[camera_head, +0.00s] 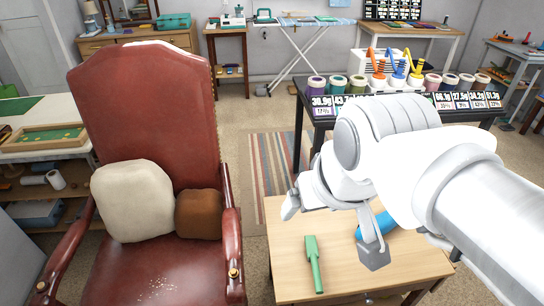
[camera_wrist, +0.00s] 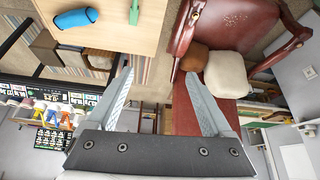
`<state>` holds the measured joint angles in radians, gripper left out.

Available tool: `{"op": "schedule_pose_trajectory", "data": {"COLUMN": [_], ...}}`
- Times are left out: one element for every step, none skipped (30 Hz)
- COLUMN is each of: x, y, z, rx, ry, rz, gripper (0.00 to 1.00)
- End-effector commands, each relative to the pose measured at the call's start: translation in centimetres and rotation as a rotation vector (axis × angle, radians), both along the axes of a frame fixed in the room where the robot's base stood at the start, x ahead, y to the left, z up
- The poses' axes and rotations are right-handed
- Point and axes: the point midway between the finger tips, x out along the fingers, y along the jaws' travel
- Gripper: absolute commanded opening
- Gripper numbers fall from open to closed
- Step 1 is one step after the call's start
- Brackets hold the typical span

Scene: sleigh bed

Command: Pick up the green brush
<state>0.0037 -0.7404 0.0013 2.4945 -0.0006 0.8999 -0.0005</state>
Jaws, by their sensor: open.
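The green brush (camera_head: 313,266) lies on the light wooden table in the head view, its wide end toward the back and its narrow end toward the front. Part of it shows at the top edge of the wrist view (camera_wrist: 134,12). My gripper (camera_wrist: 160,78) is open, with nothing between its two fingers. In the head view my gripper (camera_head: 332,228) is above the table, beyond the brush and toward its right, apart from it.
A blue object (camera_wrist: 76,18) lies on the wooden table (camera_head: 282,240), partly hidden by my arm in the head view. A red leather armchair (camera_head: 140,100) with cushions stands left of the table. A dark table (camera_head: 322,122) with jars and price displays stands behind.

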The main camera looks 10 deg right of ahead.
Motion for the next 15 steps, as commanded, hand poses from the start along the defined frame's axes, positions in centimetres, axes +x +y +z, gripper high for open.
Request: {"op": "schedule_pose_trajectory", "data": {"x": [0.3, 0.6, 1.0, 1.4, 1.9, 2.5, 3.0, 3.6, 4.3, 4.8, 5.4, 6.1, 6.7, 7.2, 7.9], "y": [-0.1, -0.2, -0.4, -0.6, -0.8, -1.0, -1.2, -1.5, -1.8, -2.0, -2.3, -2.7, -3.0, -3.3, -3.7], "z": [-0.5, -0.9, -1.4, -1.8, -2.2, -2.9, -3.5, -4.0, -4.8, -5.3, -5.9, -6.8, -7.4, -8.1, -9.0], "rx": [-0.003, -0.006, -0.009, -0.013, -0.017, -0.022, -0.026, -0.029, -0.033, -0.036, -0.039, -0.041, -0.043, -0.044, -0.045], "ry": [0.009, 0.016, 0.028, 0.038, 0.049, 0.066, 0.078, 0.091, 0.108, 0.121, 0.134, 0.152, 0.164, 0.178, 0.195], "rz": [-0.004, -0.008, -0.012, -0.016, -0.022, -0.027, -0.032, -0.038, -0.044, -0.05, -0.055, -0.061, -0.066, -0.07, -0.077], "gripper": [0.85, 0.85, 0.85, 0.85, 0.85, 0.85, 0.85, 0.85, 0.85, 0.85, 0.85, 0.85, 0.85, 0.85, 0.85]}}
